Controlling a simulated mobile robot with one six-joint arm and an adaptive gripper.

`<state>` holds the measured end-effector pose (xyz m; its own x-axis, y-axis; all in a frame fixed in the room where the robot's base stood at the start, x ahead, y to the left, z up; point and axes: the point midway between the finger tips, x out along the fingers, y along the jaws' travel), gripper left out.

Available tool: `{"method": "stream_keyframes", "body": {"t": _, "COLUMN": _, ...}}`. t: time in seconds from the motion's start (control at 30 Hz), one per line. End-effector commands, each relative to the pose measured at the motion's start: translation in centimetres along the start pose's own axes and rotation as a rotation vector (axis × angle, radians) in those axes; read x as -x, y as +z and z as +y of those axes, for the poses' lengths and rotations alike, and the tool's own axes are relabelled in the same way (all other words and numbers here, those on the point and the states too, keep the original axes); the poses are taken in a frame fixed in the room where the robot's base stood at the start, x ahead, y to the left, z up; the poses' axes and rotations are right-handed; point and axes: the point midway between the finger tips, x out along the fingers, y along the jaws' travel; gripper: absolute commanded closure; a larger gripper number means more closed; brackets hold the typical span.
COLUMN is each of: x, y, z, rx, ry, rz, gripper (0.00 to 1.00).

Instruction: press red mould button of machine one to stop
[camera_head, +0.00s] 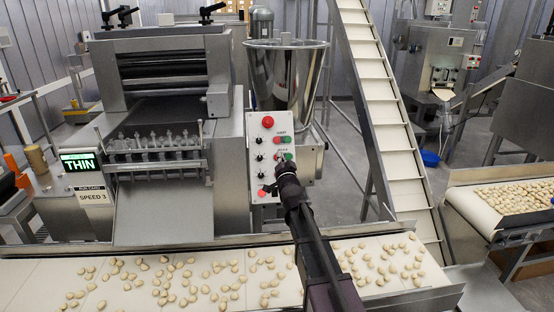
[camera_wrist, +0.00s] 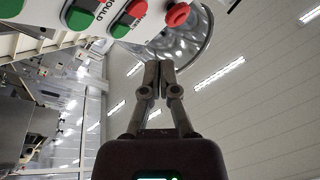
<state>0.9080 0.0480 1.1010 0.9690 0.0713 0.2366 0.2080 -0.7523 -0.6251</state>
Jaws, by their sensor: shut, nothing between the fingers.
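In the wrist view the MOULD label (camera_wrist: 104,22) sits beside a green button (camera_wrist: 80,15); the red one is not clear at the top edge. My gripper (camera_wrist: 158,68) is shut and empty, its tips below the panel in that picture. Contact cannot be told.
The large red button (camera_head: 267,121) and upper red button (camera_head: 277,140) are close by; a red knob (camera_head: 261,193) is lower. A conveyor (camera_head: 130,278) with pasta runs under my arm. An inclined conveyor (camera_head: 375,90) rises right of the panel. A display (camera_head: 79,163) reads THIN.

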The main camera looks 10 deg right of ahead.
Motion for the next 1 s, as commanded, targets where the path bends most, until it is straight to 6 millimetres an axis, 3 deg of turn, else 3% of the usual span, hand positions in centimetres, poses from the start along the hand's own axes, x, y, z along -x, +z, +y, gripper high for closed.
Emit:
{"method": "stream_keyframes", "body": {"t": 0.6, "x": -4.2, "y": 3.2, "z": 3.2, "rx": 0.0, "ry": 0.0, "rz": 0.0, "gripper": 1.0}}
{"method": "stream_keyframes", "body": {"t": 1.0, "x": -5.6, "y": 4.1, "z": 4.1, "rx": 0.0, "ry": 0.0, "rz": 0.0, "gripper": 1.0}}
